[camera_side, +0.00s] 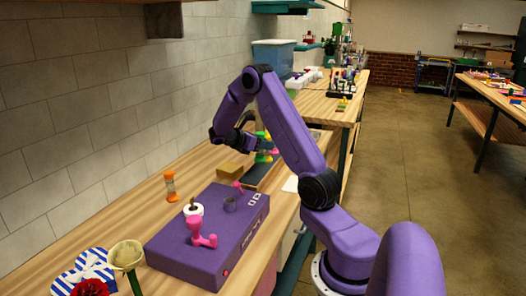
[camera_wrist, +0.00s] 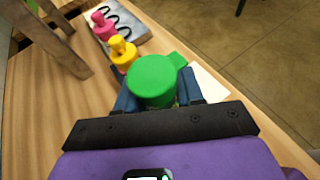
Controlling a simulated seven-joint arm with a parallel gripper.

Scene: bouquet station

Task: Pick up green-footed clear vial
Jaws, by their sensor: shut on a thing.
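The green-footed clear vial (camera_wrist: 153,80) shows in the wrist view as a round green end with a green block behind it; its clear body is hidden. My gripper (camera_wrist: 158,92) is shut on it, with a dark blue finger on either side. In the side view, my wrist is low over the far part of the bench, beside a cluster of yellow, green and pink pieces (camera_side: 265,146). I cannot tell there which piece is held.
In the wrist view, a yellow piece (camera_wrist: 123,54) and a pink piece (camera_wrist: 103,26) stand by a grey rack (camera_wrist: 133,39) with black loops. A purple box (camera_side: 175,243) carries a pink figure (camera_side: 203,236). An orange-ended vial (camera_side: 171,186) stands near the wall.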

